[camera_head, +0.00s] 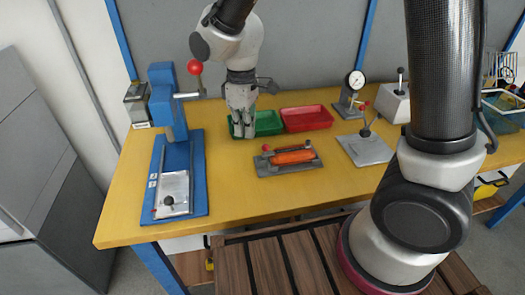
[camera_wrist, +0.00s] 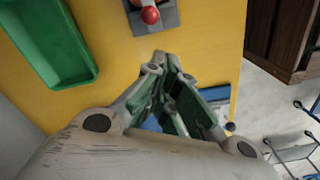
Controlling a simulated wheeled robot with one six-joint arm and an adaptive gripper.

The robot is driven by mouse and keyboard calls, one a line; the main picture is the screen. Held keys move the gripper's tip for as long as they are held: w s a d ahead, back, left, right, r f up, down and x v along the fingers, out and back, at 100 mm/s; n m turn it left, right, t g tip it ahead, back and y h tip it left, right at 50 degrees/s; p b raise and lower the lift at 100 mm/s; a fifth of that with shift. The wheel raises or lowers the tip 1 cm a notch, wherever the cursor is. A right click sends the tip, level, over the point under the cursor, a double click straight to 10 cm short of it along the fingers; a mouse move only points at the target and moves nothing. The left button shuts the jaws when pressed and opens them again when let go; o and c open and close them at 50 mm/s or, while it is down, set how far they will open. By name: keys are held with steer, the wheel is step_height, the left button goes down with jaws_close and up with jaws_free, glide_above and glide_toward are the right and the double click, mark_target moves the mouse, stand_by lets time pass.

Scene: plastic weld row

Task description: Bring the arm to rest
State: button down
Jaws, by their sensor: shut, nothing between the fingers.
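My gripper (camera_head: 243,133) points down over the yellow table (camera_head: 232,196), in front of the green tray (camera_head: 268,123). In the wrist view my gripper (camera_wrist: 161,57) has its fingertips together with nothing between them. The green tray also shows at the upper left of the wrist view (camera_wrist: 45,40). My arm comes down from the top of the head view to the gripper. Whether the fingertips touch anything below cannot be told.
A blue press (camera_head: 168,120) with a red knob stands left of my gripper. A red tray (camera_head: 308,118) and a clamp fixture with an orange part (camera_head: 292,157) are to the right. A dial gauge stand (camera_head: 353,90) and a lever fixture (camera_head: 366,146) stand further right. The table's front is clear.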

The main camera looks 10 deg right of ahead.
stand_by(0.3)
steer(key=s+d+r+m+t, duration=0.1)
steer(key=s+d+r+m, duration=0.3)
steer(key=d, duration=0.5)
steer(key=s+d+r+m+t, duration=0.2)
steer(key=s+d+r+m, duration=0.2)
steer(key=d, duration=0.5)
steer(key=s+d+r+m+t, duration=0.1)
steer(key=s+d+r+m, duration=0.3)
steer(key=s+d+r, duration=0.4)
steer(key=shift+d+r, duration=0.4)
steer(key=shift+d, duration=0.65)
